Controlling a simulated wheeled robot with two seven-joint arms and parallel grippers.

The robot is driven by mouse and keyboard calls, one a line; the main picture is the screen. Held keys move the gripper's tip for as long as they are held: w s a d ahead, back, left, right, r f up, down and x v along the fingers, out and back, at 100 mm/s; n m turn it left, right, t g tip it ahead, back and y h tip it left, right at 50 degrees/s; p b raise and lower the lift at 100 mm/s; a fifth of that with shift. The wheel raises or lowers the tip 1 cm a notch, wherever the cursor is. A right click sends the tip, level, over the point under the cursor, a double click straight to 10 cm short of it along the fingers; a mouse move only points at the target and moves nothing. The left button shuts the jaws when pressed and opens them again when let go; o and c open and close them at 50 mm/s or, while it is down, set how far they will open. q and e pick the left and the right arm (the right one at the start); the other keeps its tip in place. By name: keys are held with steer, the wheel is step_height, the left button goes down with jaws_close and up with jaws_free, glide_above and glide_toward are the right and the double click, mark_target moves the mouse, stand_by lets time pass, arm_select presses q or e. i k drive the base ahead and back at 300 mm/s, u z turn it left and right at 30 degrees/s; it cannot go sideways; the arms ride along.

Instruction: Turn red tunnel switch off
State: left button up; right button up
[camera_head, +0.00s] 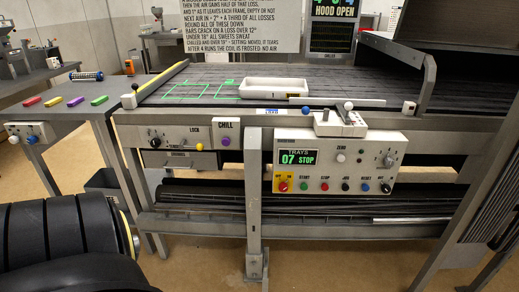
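A red rotary switch (283,187) sits on a yellow plate at the lower left of the white control panel (353,152). The small lettering on its plate and the exact direction of its knob are too small to tell. Neither gripper shows in the picture, and nothing covers the red switch.
A grey upright post (254,205) stands just left of the panel. A white tray (274,88) lies on the dark conveyor above. A joystick box (340,123) sits over the panel's top edge. A purple knob (222,142) is farther left. Bare floor shows below.

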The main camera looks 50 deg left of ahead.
mark_target(283, 187)
steer(key=k, duration=0.35)
steer(key=u, duration=1)
